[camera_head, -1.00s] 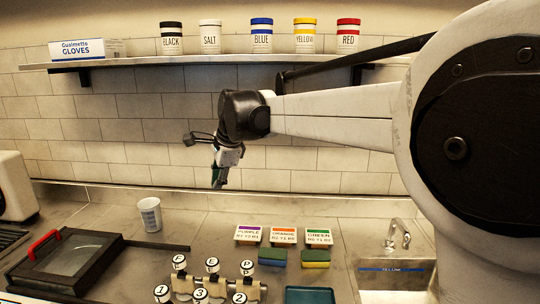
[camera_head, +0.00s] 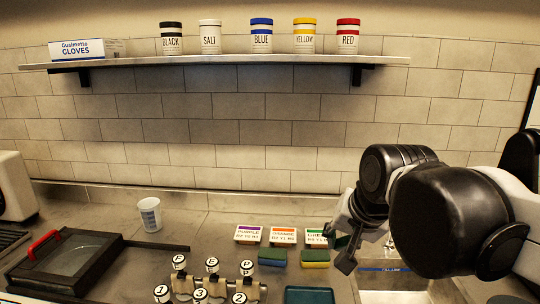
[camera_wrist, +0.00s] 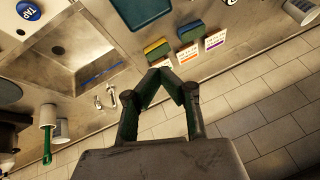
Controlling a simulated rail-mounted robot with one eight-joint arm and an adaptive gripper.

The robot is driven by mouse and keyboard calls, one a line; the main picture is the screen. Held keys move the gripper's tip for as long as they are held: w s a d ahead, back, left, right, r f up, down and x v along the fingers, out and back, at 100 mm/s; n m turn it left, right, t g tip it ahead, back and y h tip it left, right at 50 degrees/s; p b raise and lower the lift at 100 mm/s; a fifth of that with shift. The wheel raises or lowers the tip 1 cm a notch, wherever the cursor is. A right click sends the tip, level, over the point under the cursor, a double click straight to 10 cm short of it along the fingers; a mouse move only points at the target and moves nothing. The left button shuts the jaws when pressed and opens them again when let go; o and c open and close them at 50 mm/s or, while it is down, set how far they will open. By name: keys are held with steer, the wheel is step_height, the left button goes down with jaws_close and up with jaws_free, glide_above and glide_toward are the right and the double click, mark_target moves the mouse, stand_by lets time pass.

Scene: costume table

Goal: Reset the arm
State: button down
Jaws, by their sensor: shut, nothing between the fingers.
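My gripper (camera_head: 347,258) hangs at the right of the head view, in front of the sink and beside the green recipe card, which it partly hides. In the wrist view my gripper (camera_wrist: 161,71) has its two dark green fingers meeting at the tips, with nothing between them. It is shut and empty. The bent arm shows at the right of the head view.
A steel sink (camera_wrist: 92,42) lies near my gripper. Sponges (camera_head: 272,256), label cards (camera_head: 283,236) and a dark teal tray (camera_head: 310,295) are left of it. A white cup (camera_head: 149,213) and lidded black box (camera_head: 70,262) stand further left. A shelf (camera_head: 215,61) holds several jars.

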steer(key=s+d+f+n, duration=0.2)
steer(key=s+d+f, duration=0.1)
steer(key=s+f, duration=0.1)
steer(key=s+d+f+n+t+h, duration=0.1)
steer(key=s+d+f, duration=0.2)
steer(key=s, duration=0.3)
steer(key=shift+s+d+f+n, duration=0.35)
steer(key=shift+s+f+n, duration=0.05)
steer(key=shift+f, duration=0.1)
stand_by(1.2)
